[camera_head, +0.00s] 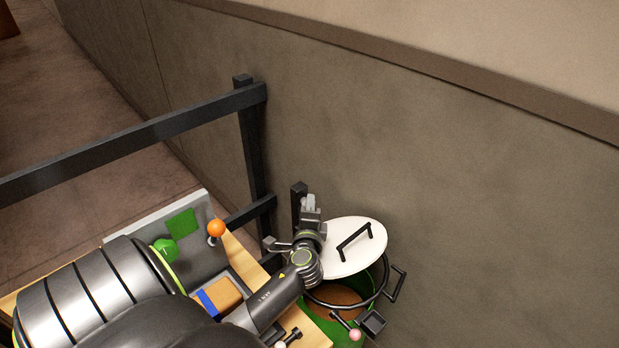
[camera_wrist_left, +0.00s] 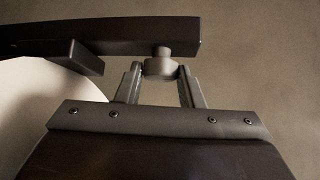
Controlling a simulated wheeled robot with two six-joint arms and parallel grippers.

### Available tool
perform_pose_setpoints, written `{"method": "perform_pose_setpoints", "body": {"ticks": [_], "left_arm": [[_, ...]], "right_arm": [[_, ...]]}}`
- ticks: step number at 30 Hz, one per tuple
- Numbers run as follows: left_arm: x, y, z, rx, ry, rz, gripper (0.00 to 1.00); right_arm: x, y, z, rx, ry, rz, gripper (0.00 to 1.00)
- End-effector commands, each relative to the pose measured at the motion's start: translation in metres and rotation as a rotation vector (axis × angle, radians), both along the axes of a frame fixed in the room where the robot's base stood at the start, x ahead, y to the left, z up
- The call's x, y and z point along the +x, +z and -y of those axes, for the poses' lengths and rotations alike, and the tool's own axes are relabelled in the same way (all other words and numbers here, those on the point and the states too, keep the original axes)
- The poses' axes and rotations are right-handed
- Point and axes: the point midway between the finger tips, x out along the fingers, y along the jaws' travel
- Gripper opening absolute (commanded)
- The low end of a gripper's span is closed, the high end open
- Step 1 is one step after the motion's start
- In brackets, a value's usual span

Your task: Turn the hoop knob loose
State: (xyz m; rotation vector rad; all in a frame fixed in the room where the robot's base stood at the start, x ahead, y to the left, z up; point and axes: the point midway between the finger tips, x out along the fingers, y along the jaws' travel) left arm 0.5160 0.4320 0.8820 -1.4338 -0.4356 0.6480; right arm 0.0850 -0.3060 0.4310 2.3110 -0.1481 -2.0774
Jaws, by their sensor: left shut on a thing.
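My left gripper (camera_head: 309,201) reaches past the left edge of the white lid, beside a dark post (camera_head: 299,189). In the left wrist view, its two fingers (camera_wrist_left: 162,72) are shut on a dark round knob (camera_wrist_left: 161,67) under a dark bar (camera_wrist_left: 130,36). The black hoop (camera_head: 350,307) runs around the green bin (camera_head: 314,329). The white lid (camera_head: 345,262) with a black handle stands tilted over the bin's back; its pale edge also shows in the left wrist view (camera_wrist_left: 45,105). My right gripper is not in view.
A black rail (camera_head: 130,145) and a plain wall (camera_head: 420,170) stand behind. A worktop at lower left carries a grey panel with a green square (camera_head: 182,223), an orange ball (camera_head: 216,228), a green ball (camera_head: 165,249) and a blue-banded brown block (camera_head: 228,293). A pink ball (camera_head: 355,334) is near the bin.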

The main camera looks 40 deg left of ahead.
Motion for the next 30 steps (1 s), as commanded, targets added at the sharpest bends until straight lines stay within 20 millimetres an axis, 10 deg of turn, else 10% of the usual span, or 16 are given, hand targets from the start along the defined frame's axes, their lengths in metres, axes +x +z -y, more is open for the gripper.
{"method": "perform_pose_setpoints", "body": {"ticks": [13,14,18,30], "left_arm": [[-0.0004,-0.0005,-0.0001,-0.003,0.000,0.007,0.11],[-0.0004,-0.0005,-0.0001,-0.003,0.000,0.007,0.37],[-0.0004,-0.0005,0.0000,-0.003,0.000,0.006,0.55],[-0.0001,0.0028,0.0001,-0.002,0.000,0.007,0.56]], "right_arm": [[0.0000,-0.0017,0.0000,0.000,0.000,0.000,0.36],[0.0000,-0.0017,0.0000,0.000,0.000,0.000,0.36],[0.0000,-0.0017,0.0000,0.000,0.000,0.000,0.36],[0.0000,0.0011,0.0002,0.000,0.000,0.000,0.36]]}}
